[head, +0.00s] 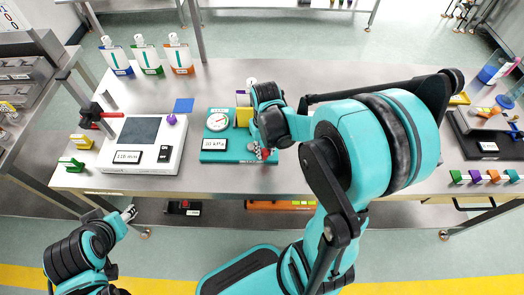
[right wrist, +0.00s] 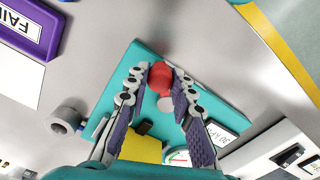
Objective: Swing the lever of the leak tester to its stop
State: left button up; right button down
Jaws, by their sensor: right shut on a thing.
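The leak tester (head: 210,157) is a teal base on the bench with a round gauge (head: 217,121), a yellow block (head: 242,117) and a small display (head: 214,144). The lever's red knob (right wrist: 160,75) shows between the fingers of my right gripper (right wrist: 160,82) in the right wrist view. That gripper is shut on it, over the tester's right side; in the head view my arm hides most of the lever, leaving a bit of red near the gripper (head: 264,152). My left gripper (head: 130,213) is off the bench's front edge, too small to tell if open.
A white device (head: 137,168) with a dark pad stands left of the tester, with a purple knob (head: 171,119) at its corner. Three pouches (head: 149,62) stand at the back left. A purple FAIL tray (right wrist: 30,25) lies beside the tester in the right wrist view.

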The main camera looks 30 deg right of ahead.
jog(key=d+n, duration=0.1)
jog(key=n, duration=0.1)
jog(key=w+d+n, duration=0.1)
jog(key=n, duration=0.1)
jog(key=shift+d+n, duration=0.2)
jog(key=shift+n, duration=0.1)
jog(key=shift+w+d+n, duration=0.4)
jog(key=shift+w+n, duration=0.1)
jog(key=shift+n, duration=0.6)
jog(key=shift+w+d+n, duration=0.4)
jog(key=shift+w+n, duration=0.05)
jog(key=shift+n, duration=0.65)
jog(key=c, duration=1.3)
grip_release()
notch_tip(320, 180, up, 12)
